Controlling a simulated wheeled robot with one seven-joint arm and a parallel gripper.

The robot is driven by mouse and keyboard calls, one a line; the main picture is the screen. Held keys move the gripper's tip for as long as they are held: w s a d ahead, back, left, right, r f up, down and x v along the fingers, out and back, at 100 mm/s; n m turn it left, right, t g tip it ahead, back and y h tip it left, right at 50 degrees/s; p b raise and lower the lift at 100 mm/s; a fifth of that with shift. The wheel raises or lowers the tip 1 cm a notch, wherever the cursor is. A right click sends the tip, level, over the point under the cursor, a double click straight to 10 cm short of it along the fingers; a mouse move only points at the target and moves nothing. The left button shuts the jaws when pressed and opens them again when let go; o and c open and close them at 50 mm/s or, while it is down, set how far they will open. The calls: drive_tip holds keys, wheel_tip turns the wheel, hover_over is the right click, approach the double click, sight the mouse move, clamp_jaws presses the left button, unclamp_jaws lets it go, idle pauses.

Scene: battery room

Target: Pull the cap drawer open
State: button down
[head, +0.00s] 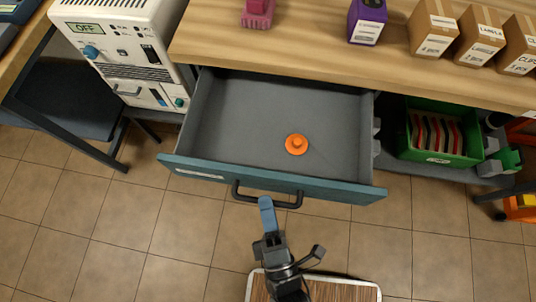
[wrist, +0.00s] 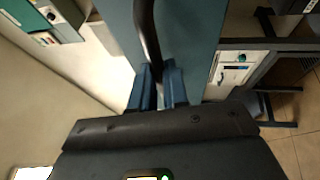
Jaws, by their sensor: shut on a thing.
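The cap drawer (head: 330,186) stands pulled out from under the wooden worktop, with a teal front and a grey inside. An orange cap (head: 296,144) lies on its floor, right of the middle. My gripper (head: 267,204) is at the black bar handle (head: 238,193) on the drawer front. In the wrist view, the blue fingers of my gripper (wrist: 158,88) are shut around the handle (wrist: 147,35), against the teal drawer front (wrist: 190,30). The drawer's back end is hidden under the worktop.
On the worktop (head: 300,45) stand a purple box (head: 367,20), a pink object (head: 258,12) and several cardboard boxes (head: 433,27). A white device (head: 125,50) stands left of the drawer. A green bin (head: 440,135) sits on a shelf to the right. Tiled floor (head: 130,235) is clear in front.

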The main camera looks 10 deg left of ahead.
drive_tip(key=c, duration=1.1)
unclamp_jaws()
drive_tip(key=b+v, duration=0.1)
drive_tip(key=v, duration=0.7)
drive_tip(key=shift+w+b, duration=0.1)
drive_tip(key=shift+b, duration=0.2)
